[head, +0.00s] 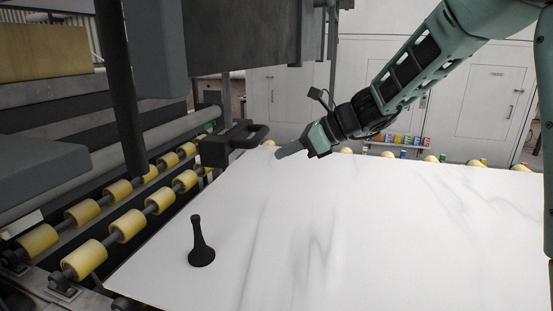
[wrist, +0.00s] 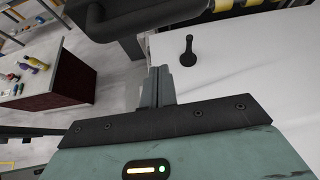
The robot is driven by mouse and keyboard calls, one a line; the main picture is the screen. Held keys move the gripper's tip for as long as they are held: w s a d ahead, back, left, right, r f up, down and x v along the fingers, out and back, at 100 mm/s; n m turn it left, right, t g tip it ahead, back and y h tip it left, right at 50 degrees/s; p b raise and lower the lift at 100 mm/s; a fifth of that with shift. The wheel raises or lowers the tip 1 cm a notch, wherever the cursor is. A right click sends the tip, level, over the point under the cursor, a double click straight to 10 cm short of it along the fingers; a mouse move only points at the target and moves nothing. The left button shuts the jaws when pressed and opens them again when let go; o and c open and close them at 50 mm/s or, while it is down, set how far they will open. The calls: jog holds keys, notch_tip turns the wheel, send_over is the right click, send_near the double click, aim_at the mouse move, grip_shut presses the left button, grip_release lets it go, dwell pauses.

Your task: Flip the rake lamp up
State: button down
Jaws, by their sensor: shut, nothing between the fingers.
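A dark boxy fixture with a rounded loop handle (head: 235,143), which looks like the rake lamp, is at the slab's far left edge. Its dark bar also shows at the top of the wrist view (wrist: 130,18). Whether it is tilted up or down I cannot tell. My gripper (head: 279,154) is just right of the handle, above the slab, pointing left. In the wrist view its two fingers (wrist: 161,72) are together with nothing between them, a little short of the bar. No contact with the handle shows.
The white veined stone slab (head: 370,230) is mostly bare. A black flared tool (head: 201,245) stands on its near left. Yellow rollers (head: 84,258) run along the left, under a grey machine body. White cabinets (head: 490,100) stand behind.

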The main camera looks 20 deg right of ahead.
jog(key=b+v, duration=0.1)
jog(key=v, duration=0.6)
jog(key=shift+a, duration=0.1)
